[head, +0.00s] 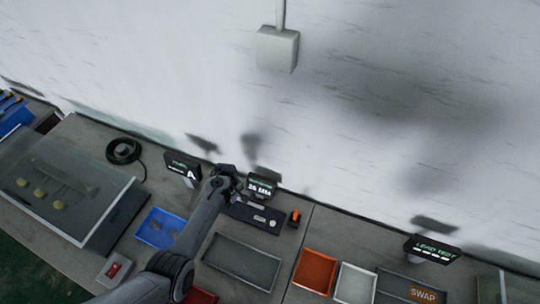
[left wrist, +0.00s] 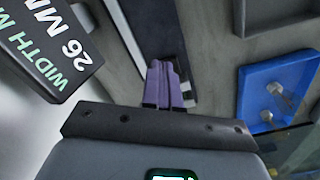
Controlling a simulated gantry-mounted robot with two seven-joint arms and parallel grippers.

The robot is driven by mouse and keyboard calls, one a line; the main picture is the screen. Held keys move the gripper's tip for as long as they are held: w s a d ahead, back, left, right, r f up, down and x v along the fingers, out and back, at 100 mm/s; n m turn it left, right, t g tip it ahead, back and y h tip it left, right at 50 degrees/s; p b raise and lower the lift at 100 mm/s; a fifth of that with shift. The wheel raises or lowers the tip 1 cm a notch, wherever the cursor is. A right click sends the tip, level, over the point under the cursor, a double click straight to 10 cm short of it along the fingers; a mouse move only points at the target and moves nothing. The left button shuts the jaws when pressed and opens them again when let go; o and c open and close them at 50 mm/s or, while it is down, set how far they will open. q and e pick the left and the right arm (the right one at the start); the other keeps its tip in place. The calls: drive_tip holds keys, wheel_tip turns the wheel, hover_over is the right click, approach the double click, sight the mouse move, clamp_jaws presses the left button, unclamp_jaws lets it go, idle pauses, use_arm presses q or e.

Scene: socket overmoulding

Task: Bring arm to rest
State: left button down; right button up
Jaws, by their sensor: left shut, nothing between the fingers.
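My left arm reaches in from the bottom left in the head view, and its gripper (head: 226,182) is over the back of the bench, close to the small "26 MM" display (head: 262,186). In the left wrist view the two purple fingers (left wrist: 168,78) are together with nothing between them. They point over a dark fixture plate (left wrist: 158,30), which also shows in the head view (head: 256,216). I cannot tell the height of the fingers above it. My right gripper is not in view.
A blue tray (head: 160,228) with metal pieces is left of my arm. A grey tray (head: 242,262), an orange tray (head: 314,271) and a white tray (head: 355,284) lie to the right. An orange-and-black item (head: 295,217) stands near the plate. A "LEAD TEST" display (head: 432,249) is further right.

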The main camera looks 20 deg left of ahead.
use_arm(q)
drive_tip(key=s+d+r+m+t+p, duration=0.1)
drive_tip(key=s+d+r+m+p, duration=0.1)
drive_tip(key=s+r, duration=0.6)
drive_tip(key=s+d+r+m+t+p, duration=0.1)
drive_tip(key=s+d+r+m+p, duration=0.1)
drive_tip(key=s+d+r+m, duration=0.3)
drive_tip(key=s+d+r+m+t+p, duration=0.1)
drive_tip(key=s+d+r+m+p, duration=0.1)
drive_tip(key=s+r+m, duration=0.5)
drive_tip(key=s+d+r, duration=0.1)
drive_tip(key=s+r, duration=0.4)
drive_tip(key=r, duration=0.2)
drive_tip(key=shift+s+d+t, duration=0.3)
drive_tip(key=shift+d, duration=0.1)
idle(0.6)
